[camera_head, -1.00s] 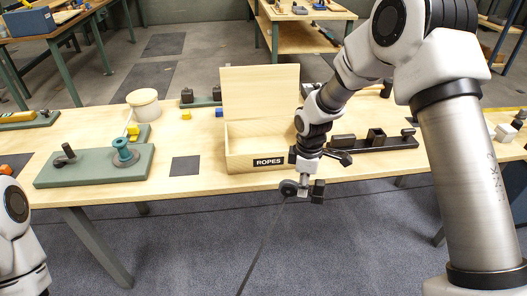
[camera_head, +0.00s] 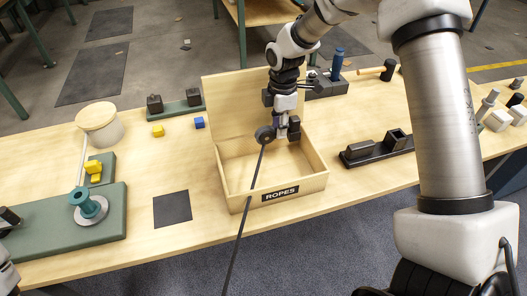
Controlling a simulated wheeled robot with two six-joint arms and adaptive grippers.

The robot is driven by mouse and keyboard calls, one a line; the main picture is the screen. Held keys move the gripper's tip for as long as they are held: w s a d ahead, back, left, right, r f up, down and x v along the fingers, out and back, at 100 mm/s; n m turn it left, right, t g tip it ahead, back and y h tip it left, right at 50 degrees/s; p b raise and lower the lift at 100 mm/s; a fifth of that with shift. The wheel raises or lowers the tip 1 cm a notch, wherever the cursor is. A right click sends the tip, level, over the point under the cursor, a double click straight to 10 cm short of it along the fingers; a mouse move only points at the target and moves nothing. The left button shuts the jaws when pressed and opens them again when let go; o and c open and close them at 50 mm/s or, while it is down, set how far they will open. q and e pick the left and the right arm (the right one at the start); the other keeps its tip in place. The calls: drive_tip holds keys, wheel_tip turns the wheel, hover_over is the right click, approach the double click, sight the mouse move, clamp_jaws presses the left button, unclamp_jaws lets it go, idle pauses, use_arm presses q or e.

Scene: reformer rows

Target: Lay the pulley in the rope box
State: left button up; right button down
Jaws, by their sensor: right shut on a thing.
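The rope box (camera_head: 312,184) is an open pale wooden box labelled "ROPES", its lid raised at the back. My right gripper (camera_head: 282,134) points down over the right-hand part of the box. It is shut on the pulley (camera_head: 265,134), a small dark round wheel that shows at the gripper's left side. A dark rope (camera_head: 241,222) runs from the pulley down across the box's front wall and past the table's front edge. The pulley's height above the box floor is hard to tell. The box floor in view looks empty. My left gripper is out of view.
A black rack (camera_head: 375,151) stands close to the right.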

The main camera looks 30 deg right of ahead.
sight(281, 142)
drive_tip(key=f, duration=0.1)
drive_tip(key=s+f, duration=0.1)
drive_tip(key=f, duration=0.1)
drive_tip(key=shift+s, duration=0.15)
drive_tip(key=f, duration=0.4)
drive_tip(key=shift+w+f, duration=0.35)
drive_tip(key=shift+f, duration=0.05)
drive_tip(key=shift+s+r, duration=0.1)
drive_tip(key=shift+s, duration=0.05)
drive_tip(key=c, duration=0.9)
unclamp_jaws()
drive_tip(key=shift+f, duration=0.2)
drive_tip(key=shift+r, duration=0.1)
wheel_tip(281, 142, up, 12)
drive_tip(key=shift+d+r, duration=0.1)
